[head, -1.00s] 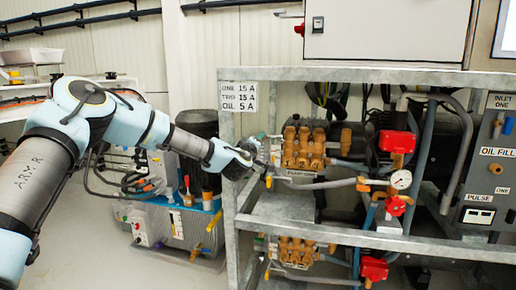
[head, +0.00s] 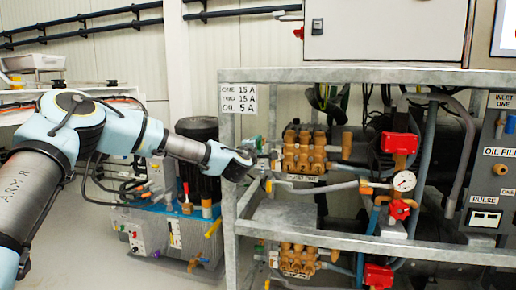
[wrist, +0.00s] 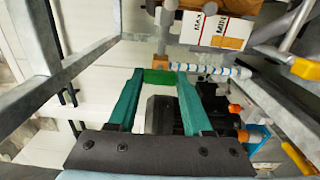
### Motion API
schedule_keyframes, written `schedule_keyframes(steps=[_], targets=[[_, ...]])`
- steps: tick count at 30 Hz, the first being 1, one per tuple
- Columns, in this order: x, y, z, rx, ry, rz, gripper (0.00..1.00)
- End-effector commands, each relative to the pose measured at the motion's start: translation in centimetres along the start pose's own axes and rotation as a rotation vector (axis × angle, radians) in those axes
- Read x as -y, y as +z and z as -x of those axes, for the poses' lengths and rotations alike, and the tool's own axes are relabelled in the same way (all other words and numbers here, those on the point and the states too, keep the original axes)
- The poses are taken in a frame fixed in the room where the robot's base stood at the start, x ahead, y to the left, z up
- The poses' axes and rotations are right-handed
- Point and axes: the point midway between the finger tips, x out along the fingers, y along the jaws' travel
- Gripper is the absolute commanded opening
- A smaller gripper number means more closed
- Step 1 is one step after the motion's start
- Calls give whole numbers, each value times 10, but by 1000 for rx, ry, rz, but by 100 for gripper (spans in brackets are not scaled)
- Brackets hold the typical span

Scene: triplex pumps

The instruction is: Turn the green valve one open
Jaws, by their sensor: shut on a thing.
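The green valve one (wrist: 159,77) shows in the wrist view as a green handle between the two teal fingertips. My gripper (wrist: 157,76) is shut on it, with a finger on each side. In the head view my gripper (head: 258,158) reaches in at the left post of the metal frame, beside the brass pump one (head: 304,150). The handle is too small and covered there to make out its angle.
The galvanized frame (head: 229,200) stands close around my gripper. A white hose (wrist: 210,70) and a yellow-handled part (wrist: 304,68) lie near it in the wrist view. A pressure gauge (head: 404,181) and red-handled valves (head: 399,143) are farther right.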

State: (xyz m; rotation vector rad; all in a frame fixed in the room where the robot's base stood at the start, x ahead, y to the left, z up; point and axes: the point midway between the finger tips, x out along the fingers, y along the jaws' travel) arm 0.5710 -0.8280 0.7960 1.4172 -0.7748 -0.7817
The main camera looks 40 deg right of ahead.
Motion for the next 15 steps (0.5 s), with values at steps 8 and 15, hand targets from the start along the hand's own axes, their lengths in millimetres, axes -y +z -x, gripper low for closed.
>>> schedule_keyframes(steps=[8, 15], targets=[[1, 0, 0, -1, -2, 8, 0], [1, 0, 0, -1, -2, 7, 65]])
